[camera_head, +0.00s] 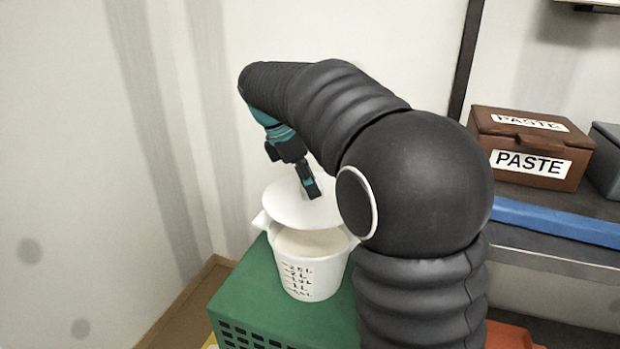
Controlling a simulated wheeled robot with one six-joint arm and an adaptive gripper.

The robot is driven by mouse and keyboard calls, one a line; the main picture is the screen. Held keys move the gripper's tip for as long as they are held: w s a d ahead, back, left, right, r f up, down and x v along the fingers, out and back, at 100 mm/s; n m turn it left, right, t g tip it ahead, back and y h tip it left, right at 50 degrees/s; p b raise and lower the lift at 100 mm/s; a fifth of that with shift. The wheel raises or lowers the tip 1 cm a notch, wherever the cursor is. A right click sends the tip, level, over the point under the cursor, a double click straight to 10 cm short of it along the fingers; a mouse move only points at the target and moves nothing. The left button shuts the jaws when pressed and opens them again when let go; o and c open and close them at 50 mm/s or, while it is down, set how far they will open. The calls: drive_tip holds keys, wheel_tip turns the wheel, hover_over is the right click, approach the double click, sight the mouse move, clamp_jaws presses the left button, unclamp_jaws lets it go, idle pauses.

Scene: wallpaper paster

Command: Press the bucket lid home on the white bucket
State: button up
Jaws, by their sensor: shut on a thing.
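The white bucket (312,280) stands upright on a green crate, with volume marks on its front and pale contents visible inside. The white round bucket lid (292,213) is above the bucket's mouth, with a gap showing at the front between lid and rim. My gripper (313,192) points down over the lid and is shut on the lid's upright handle, which is mostly hidden behind the fingers. My arm hides the right edge of the lid and part of the bucket's right side.
The green crate (240,290) has a slotted front. A wall corner stands close behind and to the left. At the right, a brown box labelled PASTE (530,150), a grey box (606,155) and a blue bar (560,222) sit on a dark shelf. Something orange lies low at the right.

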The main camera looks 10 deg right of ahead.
sight(309, 203)
drive_tip(key=shift+f+b, duration=1.55)
drive_tip(key=shift+f, duration=1.3)
drive_tip(key=shift+p, duration=1.25)
drive_tip(key=shift+f+b, duration=0.5)
drive_tip(key=shift+f, duration=0.7)
drive_tip(key=o, duration=1.2)
drive_tip(key=shift+o, duration=0.2)
drive_tip(key=shift+r, duration=0.15)
drive_tip(key=v, duration=1.1)
drive_tip(key=shift+a+r, duration=0.15)
drive_tip(key=shift+r, duration=0.25)
